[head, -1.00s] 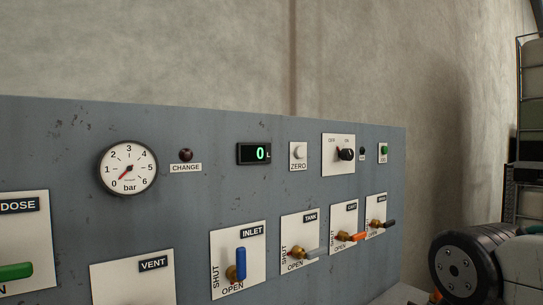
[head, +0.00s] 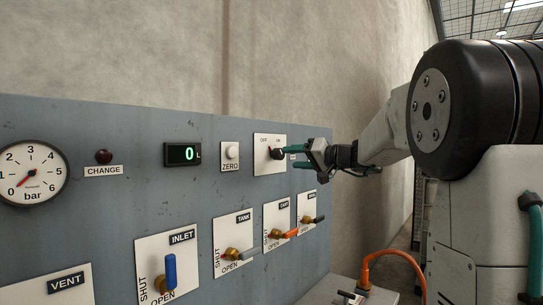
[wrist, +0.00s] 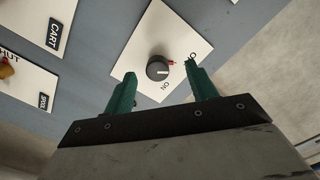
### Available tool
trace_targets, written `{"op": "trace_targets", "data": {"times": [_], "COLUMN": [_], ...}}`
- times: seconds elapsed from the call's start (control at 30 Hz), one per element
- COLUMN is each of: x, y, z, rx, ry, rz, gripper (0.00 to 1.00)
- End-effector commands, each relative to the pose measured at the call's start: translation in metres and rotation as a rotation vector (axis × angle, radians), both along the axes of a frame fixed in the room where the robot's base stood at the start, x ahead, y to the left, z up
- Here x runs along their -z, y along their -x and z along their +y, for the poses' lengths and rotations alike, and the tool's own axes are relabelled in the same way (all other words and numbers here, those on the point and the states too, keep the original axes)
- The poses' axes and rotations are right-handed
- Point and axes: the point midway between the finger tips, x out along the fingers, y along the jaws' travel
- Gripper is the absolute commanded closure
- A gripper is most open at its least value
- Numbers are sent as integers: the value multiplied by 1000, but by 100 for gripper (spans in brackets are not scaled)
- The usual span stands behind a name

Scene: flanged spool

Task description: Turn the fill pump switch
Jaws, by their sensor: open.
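The fill pump switch is a black round knob (head: 277,154) on a white plate with OFF and ON marks, high on the grey panel. Its red pointer is turned toward OFF. In the wrist view the knob (wrist: 158,70) lies between my two green fingertips in the picture, with the ON mark below it. My gripper (head: 298,151) is open and empty, its teal fingers reaching toward the plate from the right. The fingertips look close to the knob, but contact cannot be told.
Left of the switch are the ZERO button (head: 232,151), the display (head: 184,154) reading 0 L and the pressure gauge (head: 31,174). Below are valve levers for INLET (head: 170,271), TANK (head: 243,254) and CART (head: 287,233). An orange hose (head: 385,251) curves at lower right.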

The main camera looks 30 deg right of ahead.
Motion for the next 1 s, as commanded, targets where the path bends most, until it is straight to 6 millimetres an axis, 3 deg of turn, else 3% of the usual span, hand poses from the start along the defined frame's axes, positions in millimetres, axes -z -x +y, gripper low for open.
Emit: {"op": "trace_targets", "data": {"times": [0.03,0.13,0.6,0.97,1.0], "x": [-3,-8,-7,-8,-8], "y": [-3,-11,-72,-77,-77], "z": [-13,-20,4,6,6], "rx": [21,37,34,36,36], "ry": [-4,-6,-7,-7,-7], "rz": [-22,-45,-45,-45,-45], "gripper": [43,43,43,43,54]}}
